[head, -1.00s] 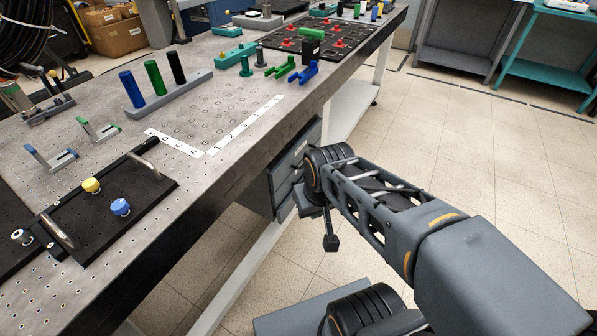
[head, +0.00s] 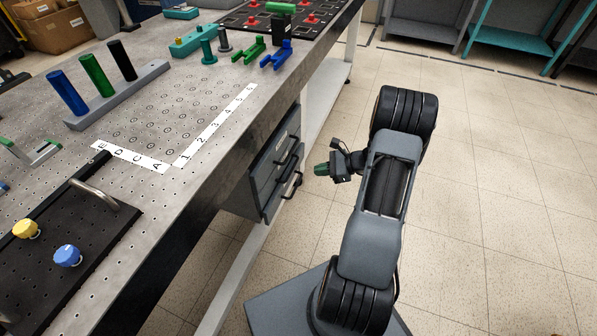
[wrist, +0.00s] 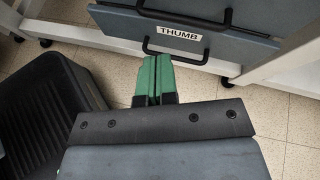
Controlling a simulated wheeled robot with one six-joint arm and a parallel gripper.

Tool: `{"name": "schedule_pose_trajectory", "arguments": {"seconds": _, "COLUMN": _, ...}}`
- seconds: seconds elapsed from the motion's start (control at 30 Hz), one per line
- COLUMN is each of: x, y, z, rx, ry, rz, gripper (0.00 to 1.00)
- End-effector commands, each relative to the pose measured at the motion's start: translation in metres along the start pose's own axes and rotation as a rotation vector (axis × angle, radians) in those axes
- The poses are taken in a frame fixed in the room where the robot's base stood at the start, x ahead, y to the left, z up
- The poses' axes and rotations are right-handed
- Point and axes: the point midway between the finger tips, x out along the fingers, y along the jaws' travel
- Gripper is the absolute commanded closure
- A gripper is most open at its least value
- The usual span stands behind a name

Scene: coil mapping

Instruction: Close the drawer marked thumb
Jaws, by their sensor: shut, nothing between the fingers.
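The drawer marked THUMB (wrist: 225,42) shows its grey front, white label and black bar handle (wrist: 178,58) at the top of the wrist view. In the head view, a grey drawer unit (head: 262,185) hangs under the bench, with dark handles facing right. I cannot read its labels there, nor tell how far the THUMB drawer stands out. My gripper (wrist: 153,64) has green fingers, shut together with nothing between them. In the head view my gripper (head: 317,170) points left at the drawer fronts, with a gap between.
The steel bench (head: 215,125) runs along the left, with coloured posts, a lettered and numbered strip and knobs on top. A white bench leg and rail (head: 235,285) run below the drawers. The tiled floor (head: 500,190) to the right is clear.

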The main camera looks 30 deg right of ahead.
Motion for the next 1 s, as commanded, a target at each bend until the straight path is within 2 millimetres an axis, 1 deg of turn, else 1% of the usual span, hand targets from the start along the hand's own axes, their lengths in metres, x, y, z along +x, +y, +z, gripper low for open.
{"name": "schedule_pose_trajectory", "arguments": {"seconds": 0.03, "x": -0.004, "y": -0.004, "z": -0.021, "rx": 0.069, "ry": -0.03, "rz": -0.056, "gripper": 1.0}}
{"name": "schedule_pose_trajectory", "arguments": {"seconds": 0.1, "x": -0.01, "y": -0.01, "z": -0.039, "rx": 0.139, "ry": -0.064, "rz": -0.122, "gripper": 1.0}}
{"name": "schedule_pose_trajectory", "arguments": {"seconds": 0.2, "x": -0.016, "y": -0.015, "z": -0.058, "rx": 0.207, "ry": -0.099, "rz": -0.188, "gripper": 1.0}}
{"name": "schedule_pose_trajectory", "arguments": {"seconds": 0.3, "x": -0.016, "y": -0.018, "z": -0.069, "rx": 0.243, "ry": -0.118, "rz": -0.224, "gripper": 1.0}}
{"name": "schedule_pose_trajectory", "arguments": {"seconds": 0.37, "x": -0.013, "y": -0.019, "z": -0.072, "rx": 0.254, "ry": -0.124, "rz": -0.235, "gripper": 1.0}}
{"name": "schedule_pose_trajectory", "arguments": {"seconds": 0.47, "x": -0.001, "y": -0.022, "z": -0.073, "rx": 0.258, "ry": -0.127, "rz": -0.239, "gripper": 1.0}}
{"name": "schedule_pose_trajectory", "arguments": {"seconds": 0.8, "x": 0.061, "y": -0.038, "z": -0.067, "rx": 0.255, "ry": -0.125, "rz": -0.237, "gripper": 1.0}}
{"name": "schedule_pose_trajectory", "arguments": {"seconds": 1.0, "x": 0.089, "y": -0.047, "z": -0.06, "rx": 0.255, "ry": -0.125, "rz": -0.238, "gripper": 1.0}}
